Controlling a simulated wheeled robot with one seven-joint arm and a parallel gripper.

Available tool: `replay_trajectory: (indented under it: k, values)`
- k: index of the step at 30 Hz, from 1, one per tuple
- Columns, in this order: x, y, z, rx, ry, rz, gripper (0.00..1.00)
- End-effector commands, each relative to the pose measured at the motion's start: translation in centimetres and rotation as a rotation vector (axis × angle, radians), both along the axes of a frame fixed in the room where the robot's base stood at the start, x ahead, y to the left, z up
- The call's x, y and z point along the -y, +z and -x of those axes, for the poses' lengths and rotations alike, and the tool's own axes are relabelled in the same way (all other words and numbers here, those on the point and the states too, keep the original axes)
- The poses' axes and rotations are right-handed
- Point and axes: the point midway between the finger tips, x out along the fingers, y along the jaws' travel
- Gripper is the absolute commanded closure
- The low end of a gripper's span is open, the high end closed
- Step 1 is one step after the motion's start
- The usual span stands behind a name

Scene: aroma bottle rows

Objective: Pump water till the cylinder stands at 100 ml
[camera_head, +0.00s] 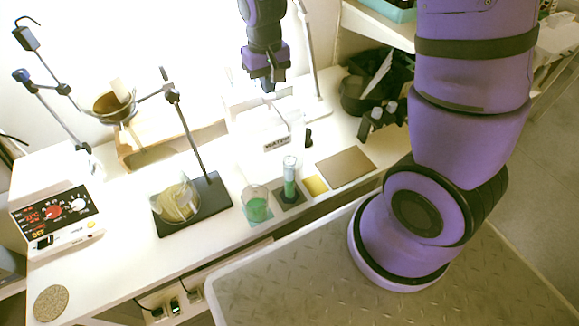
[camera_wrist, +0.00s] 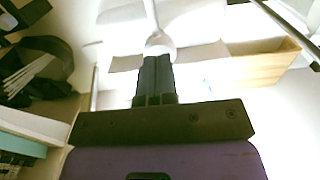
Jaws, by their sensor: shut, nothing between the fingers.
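My gripper (camera_head: 268,86) points down over the back of the bench, in front of the wall. In the wrist view its two dark fingers (camera_wrist: 156,62) are together with nothing between them. A white rounded piece with a thin stem, which looks like a pump head (camera_wrist: 159,43), shows right at the fingertips; I cannot tell whether they touch it. A WATER label (camera_head: 277,145) stands on the bench below my gripper; the container behind it is pale and hard to make out. The clear cylinder (camera_head: 290,178) stands upright on a dark square pad and holds green liquid. Its scale is too small to read.
A flask on a black stand base (camera_head: 215,207) is further left, near a control box (camera_head: 60,215). A yellow pad and a brown board (camera_head: 345,163) lie right of the cylinder. A dark bin (camera_head: 362,95) is behind.

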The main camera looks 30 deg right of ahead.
Motion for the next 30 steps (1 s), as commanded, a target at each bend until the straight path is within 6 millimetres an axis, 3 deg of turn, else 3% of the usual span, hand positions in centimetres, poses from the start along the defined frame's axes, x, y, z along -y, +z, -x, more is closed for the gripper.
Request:
replay_trajectory:
  k: [30]
  values:
    - [0.0, -1.8, 0.0, -0.001, 0.0, 0.0, 1.0]
